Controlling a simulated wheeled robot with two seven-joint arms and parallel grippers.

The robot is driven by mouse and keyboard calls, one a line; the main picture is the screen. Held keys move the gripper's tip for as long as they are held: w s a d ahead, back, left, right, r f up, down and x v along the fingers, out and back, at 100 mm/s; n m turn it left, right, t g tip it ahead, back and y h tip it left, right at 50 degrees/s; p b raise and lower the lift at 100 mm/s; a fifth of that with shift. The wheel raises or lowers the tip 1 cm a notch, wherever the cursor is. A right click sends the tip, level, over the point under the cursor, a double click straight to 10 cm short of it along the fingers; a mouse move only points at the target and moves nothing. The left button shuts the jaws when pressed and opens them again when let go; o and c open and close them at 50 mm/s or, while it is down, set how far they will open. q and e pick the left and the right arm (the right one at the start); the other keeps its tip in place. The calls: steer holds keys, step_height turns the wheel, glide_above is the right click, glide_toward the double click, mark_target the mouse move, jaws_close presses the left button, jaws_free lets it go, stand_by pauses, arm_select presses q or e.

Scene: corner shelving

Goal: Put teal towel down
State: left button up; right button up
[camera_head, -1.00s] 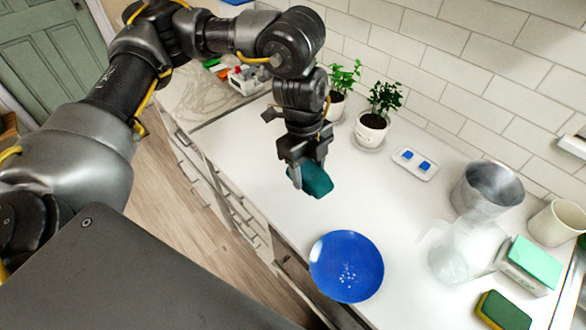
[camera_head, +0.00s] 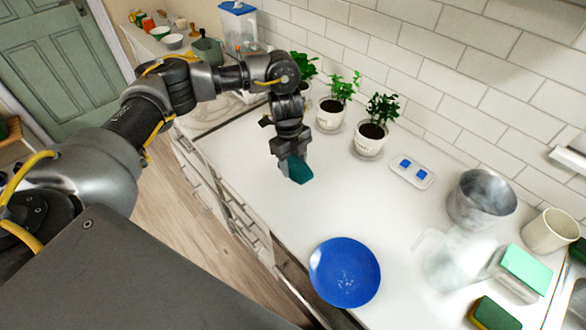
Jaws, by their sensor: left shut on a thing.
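The teal towel (camera_head: 299,171) is a small folded bundle in my left gripper (camera_head: 292,163), over the white counter (camera_head: 262,196) on the left of the plants. My left gripper is shut on it and points down. I cannot tell whether the towel touches the counter. The fingertips are partly hidden by the towel and the wrist. My right gripper is not in view.
Several potted plants (camera_head: 370,138) stand along the tiled wall, close to the right of my left gripper. A blue plate (camera_head: 344,272) lies near the front edge. A metal pot (camera_head: 482,200), a clear pitcher (camera_head: 447,262) and sponges (camera_head: 494,314) stand at right. Counter between towel and plate is clear.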

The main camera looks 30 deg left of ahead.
mark_target(293, 169)
arm_select(q)
step_height(293, 169, down, 3)
steer(key=shift+w+a+f+p, duration=0.1)
steer(key=shift+p, duration=0.35)
steer(key=shift+f, duration=0.2)
steer(key=shift+f, duration=0.1)
steer(key=o, duration=0.9)
steer(key=shift+r, duration=0.3)
steer(key=r, duration=0.4)
steer(key=a+r+b, duration=0.1)
steer(key=r, duration=0.6)
steer(key=shift+w+a+r, duration=0.3)
steer(key=shift+a, duration=0.1)
